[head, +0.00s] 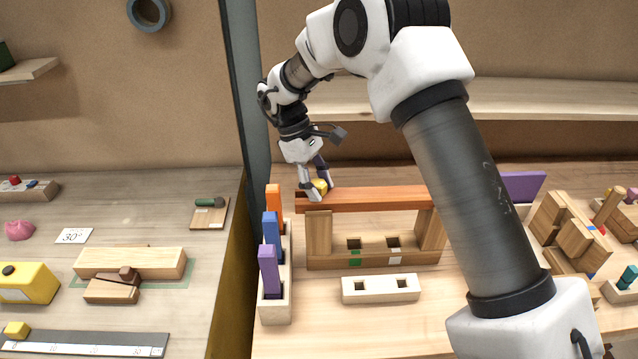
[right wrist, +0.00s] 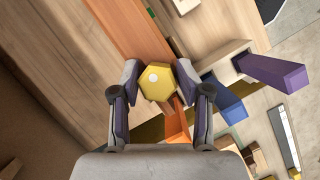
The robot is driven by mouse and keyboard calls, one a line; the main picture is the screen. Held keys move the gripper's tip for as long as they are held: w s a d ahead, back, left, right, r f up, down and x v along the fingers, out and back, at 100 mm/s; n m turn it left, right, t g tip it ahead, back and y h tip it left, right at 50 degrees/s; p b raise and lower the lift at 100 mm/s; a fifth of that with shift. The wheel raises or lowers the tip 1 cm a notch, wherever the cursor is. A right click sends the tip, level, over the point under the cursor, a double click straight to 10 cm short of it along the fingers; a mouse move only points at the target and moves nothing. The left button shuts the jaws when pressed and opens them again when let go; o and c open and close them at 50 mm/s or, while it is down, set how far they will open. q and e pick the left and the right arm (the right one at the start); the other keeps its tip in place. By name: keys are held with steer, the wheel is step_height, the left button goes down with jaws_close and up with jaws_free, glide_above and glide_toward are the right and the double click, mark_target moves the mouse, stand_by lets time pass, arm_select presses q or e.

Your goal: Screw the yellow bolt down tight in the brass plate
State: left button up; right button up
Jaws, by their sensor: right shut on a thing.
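The yellow bolt (head: 320,186) is at the left end of a long red-orange beam (head: 375,198). In the right wrist view its yellow hexagonal head (right wrist: 158,80) has a pale dot in the middle. My right gripper (head: 314,191) reaches down over the beam's left end, with its fingers shut on the bolt head from both sides. The fingers also show in the right wrist view (right wrist: 163,90). The bolt's shank is hidden, so I cannot tell how deep it sits. I cannot make out the brass plate. My left gripper is not in view.
Wooden posts (head: 318,234) hold up the beam. Left of it stands a rack (head: 275,310) with upright orange, blue and purple pieces. A pale block (head: 381,289) with two square holes lies in front. Wooden blocks (head: 560,225) stand at right. A grey post (head: 245,90) rises at left.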

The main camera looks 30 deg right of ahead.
steer(key=o, duration=1.3)
steer(key=shift+s+f, duration=0.2)
steer(key=shift+f, duration=0.45)
steer(key=shift+o, duration=0.6)
steer(key=shift+w+d+f, duration=0.15)
steer(key=shift+w+f, duration=0.05)
steer(key=shift+w, duration=0.25)
steer(key=shift+r, duration=0.25)
steer(key=shift+w+r, duration=0.1)
steer(key=shift+r, duration=0.2)
step_height(320, 180, up, 9)
steer(key=shift+r, duration=0.25)
